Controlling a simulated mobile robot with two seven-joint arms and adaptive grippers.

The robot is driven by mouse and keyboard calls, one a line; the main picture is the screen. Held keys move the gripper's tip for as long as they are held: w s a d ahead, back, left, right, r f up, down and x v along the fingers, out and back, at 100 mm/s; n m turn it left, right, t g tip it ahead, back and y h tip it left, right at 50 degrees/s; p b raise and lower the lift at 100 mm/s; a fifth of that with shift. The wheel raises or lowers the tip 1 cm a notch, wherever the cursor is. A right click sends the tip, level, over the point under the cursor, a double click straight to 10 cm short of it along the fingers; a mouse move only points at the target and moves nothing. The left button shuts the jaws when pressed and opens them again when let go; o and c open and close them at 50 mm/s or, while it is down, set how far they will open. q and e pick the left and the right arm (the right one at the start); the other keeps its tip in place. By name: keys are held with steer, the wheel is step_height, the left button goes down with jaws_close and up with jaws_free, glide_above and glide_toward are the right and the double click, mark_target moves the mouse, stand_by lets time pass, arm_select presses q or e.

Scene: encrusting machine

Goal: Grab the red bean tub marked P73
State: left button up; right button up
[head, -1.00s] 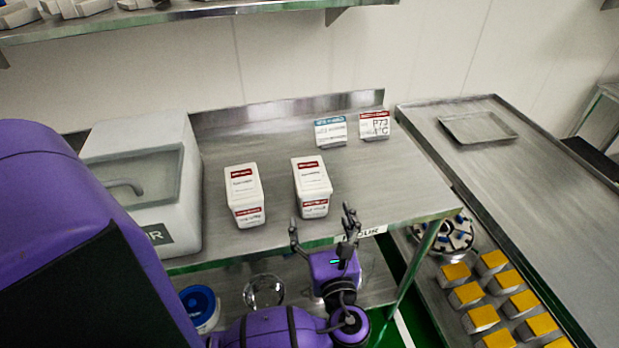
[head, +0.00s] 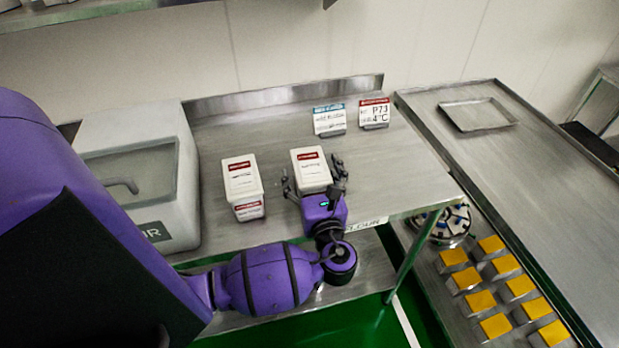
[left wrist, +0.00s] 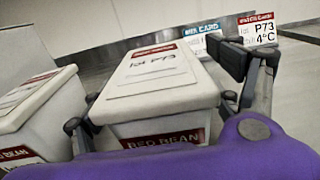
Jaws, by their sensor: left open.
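The red bean tub (head: 311,168) is white with red labels and stands upright on the steel table. In the left wrist view the tub (left wrist: 155,83) reads "lot P73" on its lid and "RED BEAN" on its front. My left gripper (head: 315,182) is open, with one finger on each side of this tub; I cannot tell whether they touch it. In the left wrist view the right finger (left wrist: 238,60) is beside the tub. A similar white tub (head: 242,180) stands to the left; its lot is not readable. My right gripper is not in view.
A sign (head: 374,113) reading P73, 4°C and a blue-topped card (head: 329,119) stand behind. A white lidded bin (head: 150,180) is at the left of the steel table (head: 400,185). A tray (head: 478,114) lies on the right-hand bench. Yellow-topped blocks (head: 478,301) stand lower right.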

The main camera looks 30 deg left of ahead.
arm_select(q)
steer(key=shift+c, duration=0.4)
steer(key=shift+a, duration=0.1)
steer(key=c, duration=2)
steer(key=shift+w+r, duration=0.1)
steer(key=shift+r, duration=0.1)
